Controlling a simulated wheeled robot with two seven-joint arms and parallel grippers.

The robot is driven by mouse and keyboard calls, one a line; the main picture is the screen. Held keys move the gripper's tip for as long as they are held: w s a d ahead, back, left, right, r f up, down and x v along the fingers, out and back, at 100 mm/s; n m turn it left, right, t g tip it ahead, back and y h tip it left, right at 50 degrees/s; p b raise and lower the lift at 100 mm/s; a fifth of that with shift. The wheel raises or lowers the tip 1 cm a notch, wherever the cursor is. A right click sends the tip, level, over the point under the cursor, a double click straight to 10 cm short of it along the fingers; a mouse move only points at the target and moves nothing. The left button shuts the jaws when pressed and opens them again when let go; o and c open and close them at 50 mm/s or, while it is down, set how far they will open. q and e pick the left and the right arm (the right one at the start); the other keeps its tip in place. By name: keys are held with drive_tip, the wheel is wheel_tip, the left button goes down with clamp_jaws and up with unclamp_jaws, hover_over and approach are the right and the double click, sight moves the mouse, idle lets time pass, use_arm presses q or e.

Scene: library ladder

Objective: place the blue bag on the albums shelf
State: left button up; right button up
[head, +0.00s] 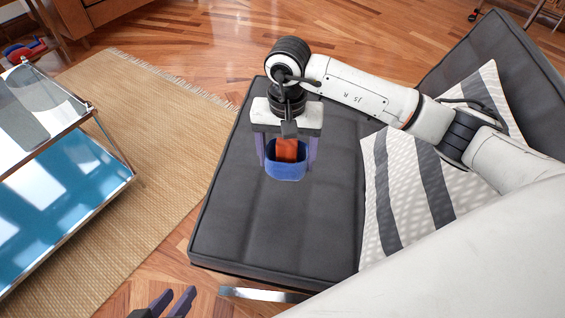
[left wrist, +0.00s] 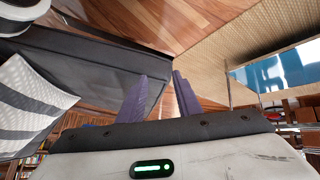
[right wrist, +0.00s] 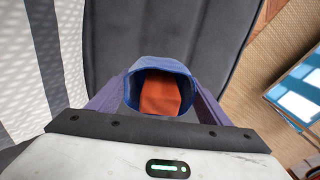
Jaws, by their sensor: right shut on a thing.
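The blue bag (head: 286,172) is a small open-topped pouch with an orange-red item (head: 287,149) inside. My right gripper (head: 287,158) is shut on the bag from above, one purple finger on each side, over the dark grey sofa seat (head: 230,215). In the right wrist view the bag (right wrist: 142,104) sits between the fingers, its mouth toward the camera. I cannot tell whether its base touches the seat. My left gripper (head: 172,302) is at the bottom edge of the head view, its fingers apart and empty. I cannot make out which shelf is the albums shelf.
A striped cushion (head: 405,185) lies on the sofa beside my right arm. A glass-topped table with a blue lower shelf (head: 70,190) stands on the woven rug (head: 160,130) at left. Blurry bookshelves (left wrist: 292,106) show in the left wrist view. Wood floor lies beyond the sofa.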

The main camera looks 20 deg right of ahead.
drive_tip(key=shift+w+a+f+m+b, duration=0.1)
drive_tip(key=shift+w+f+m+b, duration=0.25)
drive_tip(key=shift+f, duration=0.35)
wheel_tip(320, 180, down, 10)
drive_tip(key=b, duration=0.3)
drive_tip(key=shift+r, duration=0.1)
drive_tip(key=shift+w, duration=0.1)
use_arm(q)
drive_tip(key=shift+w+d+r+h, duration=0.1)
drive_tip(key=shift+w+d+h, duration=0.15)
drive_tip(key=shift+d, duration=0.35)
drive_tip(key=shift+w+d+r+h, duration=0.1)
drive_tip(key=shift+d+h, duration=0.25)
drive_tip(key=shift+d, duration=0.2)
use_arm(e)
drive_tip(key=o, duration=1.1)
